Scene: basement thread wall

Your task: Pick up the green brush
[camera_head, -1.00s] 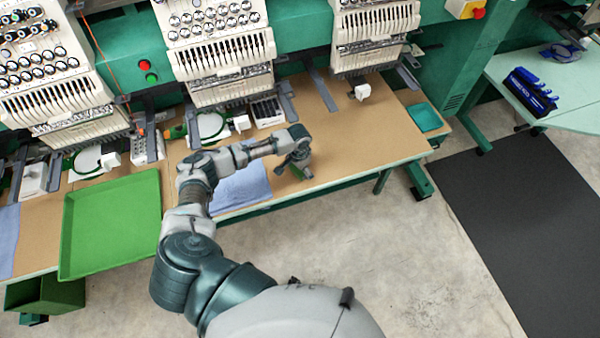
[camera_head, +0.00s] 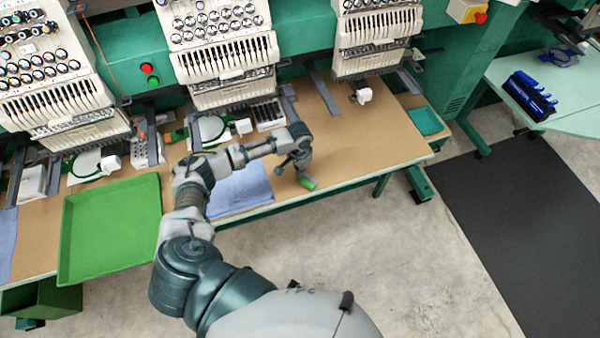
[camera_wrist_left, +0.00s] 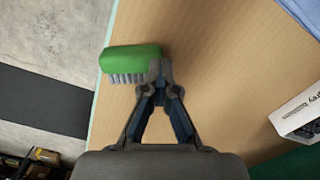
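The green brush (camera_head: 307,183) is at the front edge of the brown table, just below my left gripper (camera_head: 300,172) in the head view. In the left wrist view the brush (camera_wrist_left: 130,58) has grey bristles that show along its lower side, and it reaches left to the table edge. My left gripper (camera_wrist_left: 161,72) has its fingertips close together at the brush's right end. The brush sticks out to the left of the fingertips rather than sitting clearly between them. Whether it rests on the table cannot be told. My right gripper is out of view.
A green tray (camera_head: 110,228) is at the left, and a blue cloth (camera_head: 240,190) lies left of the brush. Embroidery machine heads (camera_head: 225,60) stand along the back. The table (camera_head: 365,140) is clear to the right of my left gripper.

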